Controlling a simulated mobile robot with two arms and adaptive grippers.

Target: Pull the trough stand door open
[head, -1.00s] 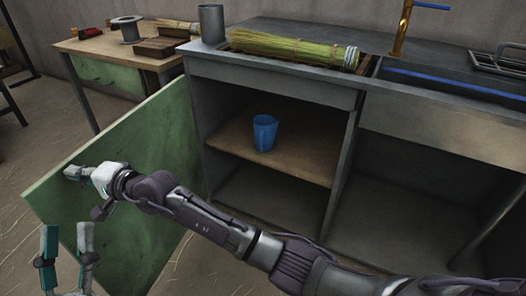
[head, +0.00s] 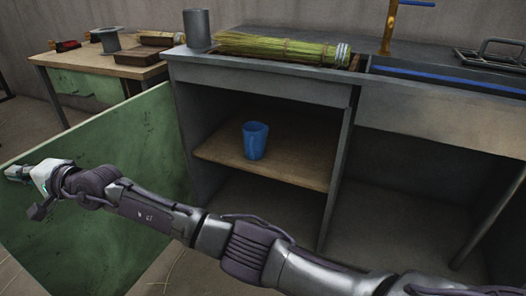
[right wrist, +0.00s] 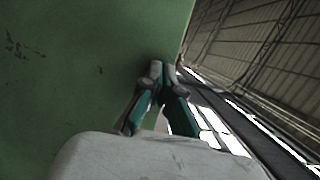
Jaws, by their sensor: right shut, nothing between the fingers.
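The trough stand door (head: 120,150) is a green panel, swung wide open at the left of the grey trough stand (head: 260,82). It also fills the left of the right wrist view (right wrist: 75,75). My right gripper (head: 12,172) is at the inner face of the door near its outer edge. In the right wrist view its fingers (right wrist: 160,75) are closed together beside the door's edge, with nothing between them. I cannot tell whether they press on the panel. My left gripper is out of view.
A blue cup (head: 255,141) stands on the wooden shelf (head: 290,168) inside the stand. A straw broom (head: 280,48) and a grey cylinder (head: 198,30) are on top. A wooden side table (head: 100,62) stands behind the door. My right arm crosses the front.

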